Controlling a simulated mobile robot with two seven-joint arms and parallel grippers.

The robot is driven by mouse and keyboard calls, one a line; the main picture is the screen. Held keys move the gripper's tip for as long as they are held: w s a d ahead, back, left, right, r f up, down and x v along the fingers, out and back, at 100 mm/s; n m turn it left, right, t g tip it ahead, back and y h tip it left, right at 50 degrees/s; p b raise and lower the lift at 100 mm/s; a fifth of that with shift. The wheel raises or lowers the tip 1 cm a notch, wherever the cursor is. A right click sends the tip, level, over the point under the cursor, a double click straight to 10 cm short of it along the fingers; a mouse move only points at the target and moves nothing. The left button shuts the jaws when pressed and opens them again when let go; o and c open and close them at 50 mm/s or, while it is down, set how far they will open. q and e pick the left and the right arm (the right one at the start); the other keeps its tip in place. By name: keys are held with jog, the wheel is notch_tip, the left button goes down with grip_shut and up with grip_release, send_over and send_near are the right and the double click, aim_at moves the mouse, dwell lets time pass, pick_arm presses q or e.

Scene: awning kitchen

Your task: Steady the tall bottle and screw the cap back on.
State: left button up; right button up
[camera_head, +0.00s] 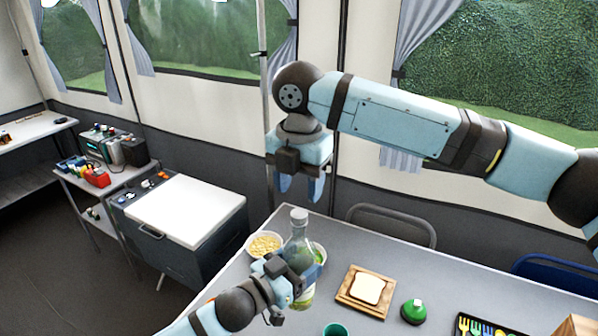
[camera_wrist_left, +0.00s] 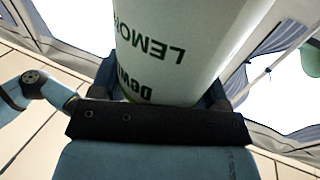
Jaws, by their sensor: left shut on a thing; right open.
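The tall clear bottle (camera_head: 300,239) stands upright near the left end of the grey table, with a pale green label on its lower part. In the left wrist view the bottle (camera_wrist_left: 185,45) fills the middle, its lettering upside down. A pale grey cap (camera_head: 299,215) sits on the bottle's mouth; I cannot tell how tight it is. My left gripper (camera_head: 298,277) is shut around the bottle's body. My right gripper (camera_head: 300,186) points down, open and empty, a little above the cap and apart from it.
A bowl of yellow food (camera_head: 264,245) stands close left of the bottle; another bowl (camera_head: 320,252) is partly hidden behind it. A board with bread (camera_head: 365,291), a green jar (camera_head: 413,311), a teal cup (camera_head: 336,329) and a cutlery tray (camera_head: 484,326) lie to the right.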

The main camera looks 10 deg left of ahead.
aim_at(299, 213)
jog(key=shift+f, duration=2.75)
jog(key=shift+c, duration=0.2)
jog(key=c, duration=0.9)
jog(key=m, duration=0.6)
jog(key=shift+f+m, duration=0.1)
jog(key=shift+m, duration=0.3)
jog(key=m, duration=0.6)
jog(key=shift+m, duration=0.3)
jog(key=m, duration=0.6)
jog(key=shift+m, duration=0.3)
jog(key=m, duration=0.4)
jog(key=shift+m, duration=0.3)
jog(key=o, duration=1.1)
